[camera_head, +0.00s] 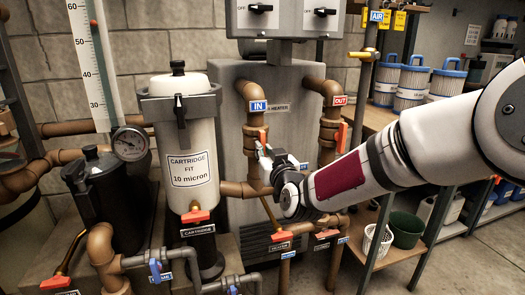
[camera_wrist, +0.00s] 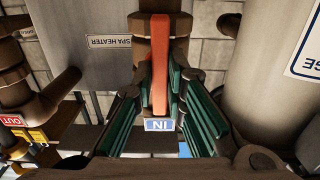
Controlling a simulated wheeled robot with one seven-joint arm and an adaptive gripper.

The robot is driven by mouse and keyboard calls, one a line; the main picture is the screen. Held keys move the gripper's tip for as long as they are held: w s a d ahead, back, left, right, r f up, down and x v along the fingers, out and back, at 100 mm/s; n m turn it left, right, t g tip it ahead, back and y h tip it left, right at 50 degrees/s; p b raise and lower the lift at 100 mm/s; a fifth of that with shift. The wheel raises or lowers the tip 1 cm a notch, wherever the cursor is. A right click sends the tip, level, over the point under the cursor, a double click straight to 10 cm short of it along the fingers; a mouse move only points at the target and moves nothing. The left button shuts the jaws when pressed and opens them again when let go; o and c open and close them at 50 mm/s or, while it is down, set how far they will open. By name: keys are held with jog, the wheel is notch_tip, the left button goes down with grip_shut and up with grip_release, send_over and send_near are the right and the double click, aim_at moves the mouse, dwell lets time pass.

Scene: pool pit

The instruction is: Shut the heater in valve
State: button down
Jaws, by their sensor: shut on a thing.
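The heater in valve has an orange lever handle (camera_head: 262,137) on the brown vertical pipe below the blue IN label (camera_head: 258,106). The handle lies along the pipe. My gripper (camera_head: 264,154) reaches this pipe from the right and covers part of the valve. In the wrist view the orange handle (camera_wrist: 161,62) stands between the green finger pads of my gripper (camera_wrist: 164,105), which are shut on it. The IN label (camera_wrist: 159,125) appears upside down there. The valve body behind the handle is partly hidden.
The OUT pipe with its own orange handle (camera_head: 342,137) stands close to the right of my gripper. The white cartridge filter (camera_head: 188,140) is on the left. The grey spa heater (camera_head: 225,85) is behind. Shelves with blue-topped filter cartridges (camera_head: 412,80) stand at right.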

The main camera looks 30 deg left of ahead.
jog(key=m+b, duration=0.9)
jog(key=m, duration=0.9)
jog(key=shift+m, duration=0.4)
jog(key=c, duration=1.5)
grip_release()
jog(key=v, duration=0.7)
